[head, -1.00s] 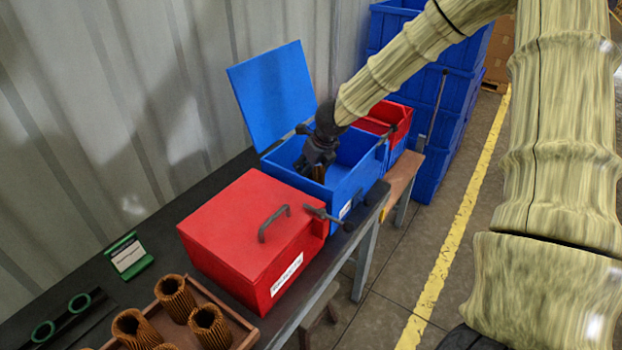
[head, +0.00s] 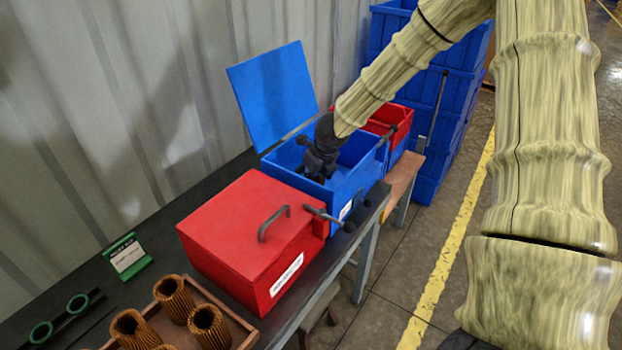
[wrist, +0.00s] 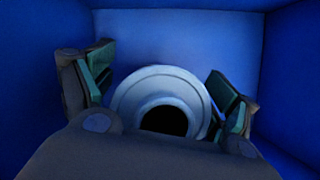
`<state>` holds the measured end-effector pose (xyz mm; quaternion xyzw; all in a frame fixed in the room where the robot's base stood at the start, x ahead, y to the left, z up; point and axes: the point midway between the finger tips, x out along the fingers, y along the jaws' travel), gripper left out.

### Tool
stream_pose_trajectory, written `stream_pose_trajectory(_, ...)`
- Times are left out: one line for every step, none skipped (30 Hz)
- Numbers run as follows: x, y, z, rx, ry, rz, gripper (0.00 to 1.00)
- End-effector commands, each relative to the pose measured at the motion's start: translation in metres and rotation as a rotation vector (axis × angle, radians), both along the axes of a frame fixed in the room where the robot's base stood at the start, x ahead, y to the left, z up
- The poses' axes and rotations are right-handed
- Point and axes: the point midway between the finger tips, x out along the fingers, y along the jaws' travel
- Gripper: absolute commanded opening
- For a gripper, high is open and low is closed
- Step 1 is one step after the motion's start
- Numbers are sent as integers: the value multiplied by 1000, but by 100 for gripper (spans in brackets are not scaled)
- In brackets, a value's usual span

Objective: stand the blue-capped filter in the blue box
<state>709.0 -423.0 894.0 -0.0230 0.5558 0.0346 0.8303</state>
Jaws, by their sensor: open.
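The blue box (head: 345,190) stands on the bench with its lid (head: 272,95) raised against the wall side. My gripper (head: 320,170) reaches down into it from above. In the wrist view my open gripper (wrist: 168,82) has one finger on each side of a round, pale bluish filter end (wrist: 160,90) with a dark central hole. The filter is seen end-on inside the box and looks upright. Its body and foot are hidden below its end, and my gripper hides it in the head view. I cannot tell whether the fingers still touch it.
A closed red box (head: 245,230) with a handle stands directly in front of the blue one. A red open box (head: 385,120) is behind. A tray (head: 240,325) holds several brown pleated filters. A green sign stand (head: 128,258) is on the bench. Blue crates (head: 455,95) are stacked beyond.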

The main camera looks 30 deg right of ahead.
Motion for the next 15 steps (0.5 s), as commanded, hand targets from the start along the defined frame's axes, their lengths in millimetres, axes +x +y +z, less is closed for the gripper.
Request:
stream_pose_trajectory(0, 0, 1, 0, 0, 0, 88)
stream_pose_trajectory(-1, 0, 3, 0, -1, -1, 88)
stream_pose_trajectory(-1, 0, 5, 0, -1, -1, 88)
stream_pose_trajectory(-2, 0, 7, 0, -1, 0, 88)
stream_pose_trajectory(-3, 0, 10, 0, -2, 0, 88)
stream_pose_trajectory(-4, 0, 13, 0, -2, 0, 88)
stream_pose_trajectory(-6, 0, 16, 0, -2, 0, 88)
stream_pose_trajectory(-7, -1, 19, 1, -2, -1, 88)
stream_pose_trajectory(-9, -1, 25, 2, -3, -1, 88)
stream_pose_trajectory(-10, -1, 28, 2, -3, -1, 88)
stream_pose_trajectory(-12, -1, 32, 1, -2, -1, 88)
stream_pose_trajectory(-13, -1, 36, 2, -3, -1, 88)
stream_pose_trajectory(-15, -1, 40, 2, -4, -1, 88)
stream_pose_trajectory(-17, -1, 43, 2, -3, -1, 88)
stream_pose_trajectory(-19, -2, 48, 1, -2, -1, 88)
